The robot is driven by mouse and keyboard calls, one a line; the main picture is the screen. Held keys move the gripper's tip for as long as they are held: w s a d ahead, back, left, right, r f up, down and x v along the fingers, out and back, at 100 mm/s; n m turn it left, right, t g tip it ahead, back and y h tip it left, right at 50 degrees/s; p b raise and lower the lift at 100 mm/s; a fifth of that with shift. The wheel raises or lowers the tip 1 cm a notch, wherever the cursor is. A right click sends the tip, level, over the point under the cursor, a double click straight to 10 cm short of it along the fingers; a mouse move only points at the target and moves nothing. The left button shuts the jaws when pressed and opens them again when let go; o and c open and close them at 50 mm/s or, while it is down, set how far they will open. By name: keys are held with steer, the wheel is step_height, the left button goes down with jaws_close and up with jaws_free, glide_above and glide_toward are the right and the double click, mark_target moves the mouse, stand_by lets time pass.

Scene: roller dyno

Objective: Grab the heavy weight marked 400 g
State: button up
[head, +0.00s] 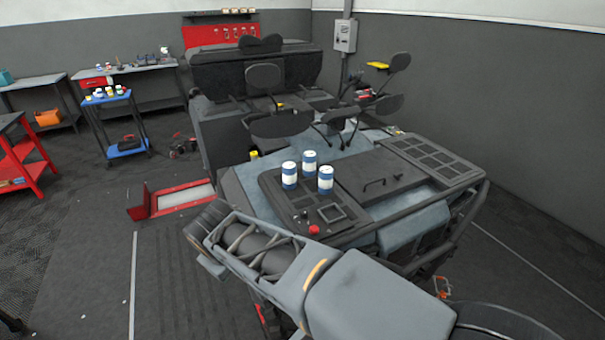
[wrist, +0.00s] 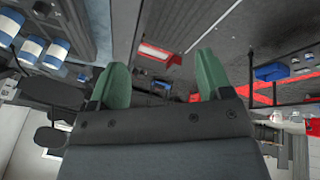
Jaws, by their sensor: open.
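Three blue-and-white cylindrical weights stand upright on a dark panel of the machine in the head view: a left one (head: 289,175), a back one (head: 309,163) and a right one (head: 326,179). Their markings are too small to read, so I cannot tell which is 400 g. The three also show at the upper left of the wrist view (wrist: 32,49). My gripper (wrist: 160,82) has two green fingers, spread apart with nothing between them. It points away from the weights. In the head view the fingers are not clearly visible; my arm crosses the foreground.
The weights' dark panel (head: 345,232) also carries a red button (head: 314,230) and a small square frame. Black round mirror-like parts (head: 281,123) rise behind the weights. A blue cart (head: 127,150) and a red tray (head: 180,201) stand left. Floor at lower left is largely clear.

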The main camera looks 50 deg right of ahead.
steer(key=shift+o, duration=1.3)
steer(key=w+d+f+n+g+h+b, duration=0.1)
steer(key=w+d+f+n+h+b, duration=0.1)
steer(key=d, duration=0.7)
steer(key=w+f+n+h, duration=0.1)
steer(key=h, duration=0.1)
steer(key=shift+w+d+f+g+h, duration=0.15)
steer(key=shift+w+d+g+h, duration=0.15)
steer(key=shift+g, duration=0.1)
steer(key=n+t+h+b, duration=0.4)
steer(key=n+h+b, duration=0.4)
steer(key=n, duration=0.9)
glide_toward(287, 177)
steer(key=shift+n+t+h, duration=0.4)
steer(key=shift+h, duration=0.3)
steer(key=p+x, duration=0.1)
steer(key=x, duration=0.1)
steer(key=f+p+x, duration=0.1)
steer(key=x, duration=0.1)
steer(key=p+x, duration=0.1)
steer(key=x, duration=0.1)
steer(key=shift+w+d+f, duration=0.15)
steer(key=shift+d+f, duration=0.1)
steer(key=shift+f, duration=0.05)
steer(key=shift+p+x, duration=1.15)
steer(key=shift+x, duration=1.9)
steer(key=c, duration=1.2)
steer(key=shift+c, duration=0.4)
